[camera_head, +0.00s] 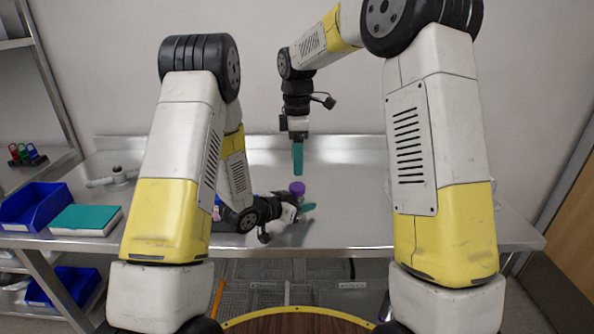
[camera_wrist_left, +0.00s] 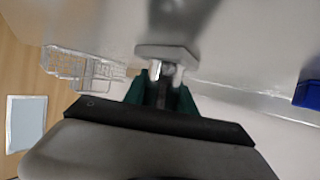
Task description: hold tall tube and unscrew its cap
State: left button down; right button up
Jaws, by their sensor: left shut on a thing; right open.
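The tall tube's purple cap (camera_head: 297,188) shows in the head view above the metal counter, and the tube's body is mostly hidden by my left gripper. My left gripper (camera_head: 306,208) lies sideways low over the counter, shut on the tube just below the cap. In the left wrist view, the green fingers of my left gripper (camera_wrist_left: 163,90) stand either side of a pale, shiny piece. My right gripper (camera_head: 298,160) points straight down above the cap, apart from it. Its fingers overlap from this side, and it is open with nothing seen between them.
A blue bin (camera_head: 35,205) and a teal-topped box (camera_head: 87,219) stand on the left of the metal counter (camera_head: 350,225). A sink with a tap (camera_head: 112,178) is behind them. Wire baskets (camera_head: 260,292) sit below. The counter's right side is clear.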

aim_at(297, 186)
jog(key=m, duration=0.4)
jog(key=shift+m, duration=0.3)
jog(key=m, duration=1.9)
jog(key=shift+m, duration=0.3)
jog(key=m, duration=0.8)
jog(key=shift+f, duration=4)
